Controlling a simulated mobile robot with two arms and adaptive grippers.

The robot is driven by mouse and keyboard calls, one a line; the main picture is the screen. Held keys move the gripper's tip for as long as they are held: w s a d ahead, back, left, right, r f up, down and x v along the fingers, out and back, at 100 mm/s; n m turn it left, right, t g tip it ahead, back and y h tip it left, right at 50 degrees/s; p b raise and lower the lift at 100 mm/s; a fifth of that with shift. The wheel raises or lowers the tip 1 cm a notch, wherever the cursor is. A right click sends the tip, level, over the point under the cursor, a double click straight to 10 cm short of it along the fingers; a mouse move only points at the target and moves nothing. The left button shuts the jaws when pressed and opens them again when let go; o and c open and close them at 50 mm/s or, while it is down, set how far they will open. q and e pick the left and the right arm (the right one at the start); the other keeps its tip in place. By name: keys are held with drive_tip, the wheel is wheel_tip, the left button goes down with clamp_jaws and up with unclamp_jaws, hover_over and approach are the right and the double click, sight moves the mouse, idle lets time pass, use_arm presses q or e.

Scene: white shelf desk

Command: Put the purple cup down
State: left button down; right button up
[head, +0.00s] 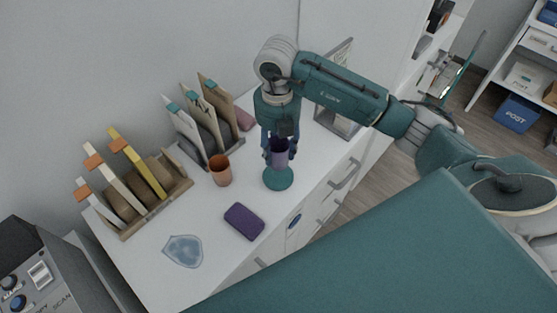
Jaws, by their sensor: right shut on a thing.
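The purple cup (279,154) is upright between the fingers of my right gripper (278,156), which is shut on it. The cup is above a round teal coaster (278,179) on the white desk (205,268). I cannot tell whether the cup's bottom touches the coaster. My left gripper is not in view.
An orange-brown cup (220,170) stands just left of the coaster. A dark purple pad (244,221) and a blue shield-shaped mat (183,251) lie nearer the front left. File holders (138,203) line the wall. A picture frame (338,118) stands to the right.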

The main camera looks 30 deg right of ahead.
sight(278, 163)
drive_tip(key=shift+f, duration=0.85)
wheel_tip(278, 163, down, 4)
drive_tip(key=shift+f+p, duration=0.25)
drive_tip(key=shift+p, duration=0.1)
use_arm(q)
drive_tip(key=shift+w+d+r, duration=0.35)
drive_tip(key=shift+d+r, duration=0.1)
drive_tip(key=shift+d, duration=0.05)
use_arm(e)
drive_tip(key=shift+a, duration=0.1)
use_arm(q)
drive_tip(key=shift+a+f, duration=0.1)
use_arm(e)
drive_tip(key=shift+f, duration=0.2)
drive_tip(key=o, duration=1.2)
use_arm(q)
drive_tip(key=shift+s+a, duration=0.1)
use_arm(e)
drive_tip(key=shift+o, duration=0.2)
drive_tip(key=shift+r, duration=0.2)
